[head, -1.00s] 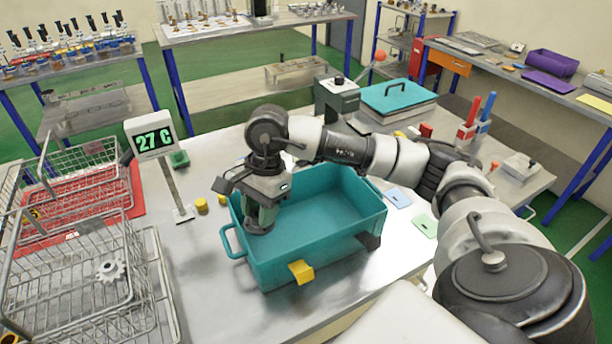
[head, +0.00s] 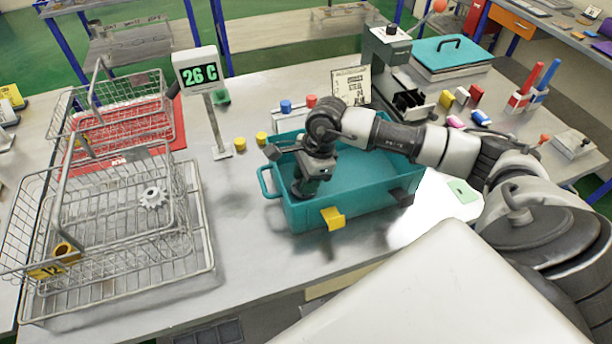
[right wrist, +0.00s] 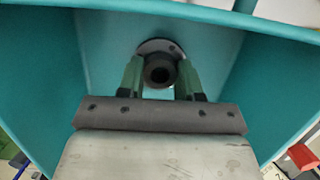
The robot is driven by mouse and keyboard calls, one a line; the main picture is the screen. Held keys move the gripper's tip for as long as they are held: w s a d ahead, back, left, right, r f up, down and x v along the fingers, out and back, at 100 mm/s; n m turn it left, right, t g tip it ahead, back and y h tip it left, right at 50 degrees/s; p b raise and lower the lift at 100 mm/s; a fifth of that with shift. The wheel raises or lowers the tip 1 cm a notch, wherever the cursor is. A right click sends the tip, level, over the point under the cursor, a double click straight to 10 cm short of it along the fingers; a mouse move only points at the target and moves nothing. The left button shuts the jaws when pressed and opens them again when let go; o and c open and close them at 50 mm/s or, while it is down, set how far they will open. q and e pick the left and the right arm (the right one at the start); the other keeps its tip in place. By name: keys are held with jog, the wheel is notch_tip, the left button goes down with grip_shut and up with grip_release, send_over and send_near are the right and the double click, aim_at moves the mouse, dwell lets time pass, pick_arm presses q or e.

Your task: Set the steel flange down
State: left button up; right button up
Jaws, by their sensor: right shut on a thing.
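My right gripper (head: 305,190) reaches down into the left part of the teal bin (head: 345,218). In the right wrist view its green fingers (right wrist: 160,74) are shut on the steel flange (right wrist: 158,47), a round grey disc with a dark central hub. The teal bin's walls (right wrist: 40,75) surround it there. I cannot tell whether the flange touches the bin floor. In the head view the flange is mostly hidden by the gripper and the bin. My left gripper is not in view.
Wire baskets (head: 205,255) stand at the left, one holding a white gear (head: 153,197). The bench front is clear.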

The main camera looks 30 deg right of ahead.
jog(key=shift+f, duration=0.3)
jog(key=shift+f, duration=0.15)
jog(key=o, duration=1.1)
jog(key=shift+r, duration=0.25)
jog(key=shift+b+v, duration=1.1)
jog(key=shift+v, duration=4.75)
